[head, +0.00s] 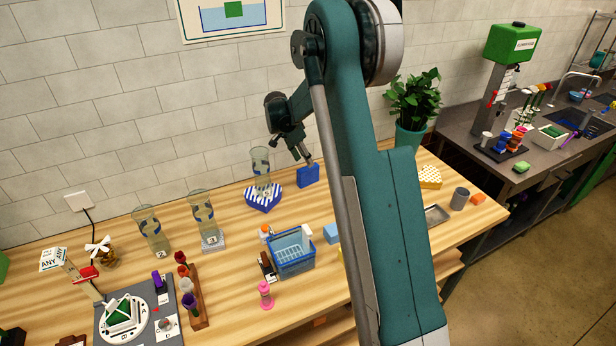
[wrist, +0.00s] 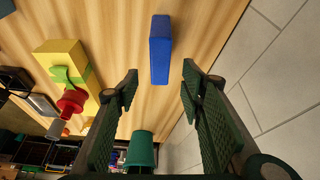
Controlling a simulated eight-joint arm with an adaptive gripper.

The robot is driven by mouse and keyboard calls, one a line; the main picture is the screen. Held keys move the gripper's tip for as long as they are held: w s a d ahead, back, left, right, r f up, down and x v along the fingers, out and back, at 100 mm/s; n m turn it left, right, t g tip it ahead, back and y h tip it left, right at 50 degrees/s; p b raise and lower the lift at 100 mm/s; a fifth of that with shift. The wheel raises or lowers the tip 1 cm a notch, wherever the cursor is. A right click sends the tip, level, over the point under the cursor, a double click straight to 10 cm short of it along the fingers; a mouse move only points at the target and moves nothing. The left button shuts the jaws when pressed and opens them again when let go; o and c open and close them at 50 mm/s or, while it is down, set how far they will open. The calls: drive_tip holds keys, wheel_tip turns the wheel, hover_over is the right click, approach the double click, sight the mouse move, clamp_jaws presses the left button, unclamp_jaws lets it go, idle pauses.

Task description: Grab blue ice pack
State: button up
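The blue ice pack (head: 308,176) is a plain blue block on the wooden table near the wall, to the right of a blue-and-white striped heart-shaped box. In the wrist view the blue ice pack (wrist: 160,50) lies on the wood, ahead of and between the two fingertips. My gripper (head: 304,156) is right at the top of the pack in the head view. In the wrist view my gripper (wrist: 159,80) is open, with nothing between its fingers. I cannot tell whether a finger touches the pack.
The striped heart box (head: 263,199) with a glass vase (head: 260,168) stands just left of the pack. A blue basket (head: 291,254) is nearer the front. A potted plant (head: 413,100) stands to the right. The tiled wall (head: 130,120) is close behind.

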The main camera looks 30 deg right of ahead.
sight(306, 168)
drive_tip(key=shift+f, duration=1.35)
drive_tip(key=shift+f, duration=0.45)
drive_tip(key=shift+x, duration=2.65)
drive_tip(key=shift+a, duration=0.1)
drive_tip(key=c, duration=1.1)
drive_tip(key=shift+r, duration=0.15)
drive_tip(key=shift+r, duration=4.9)
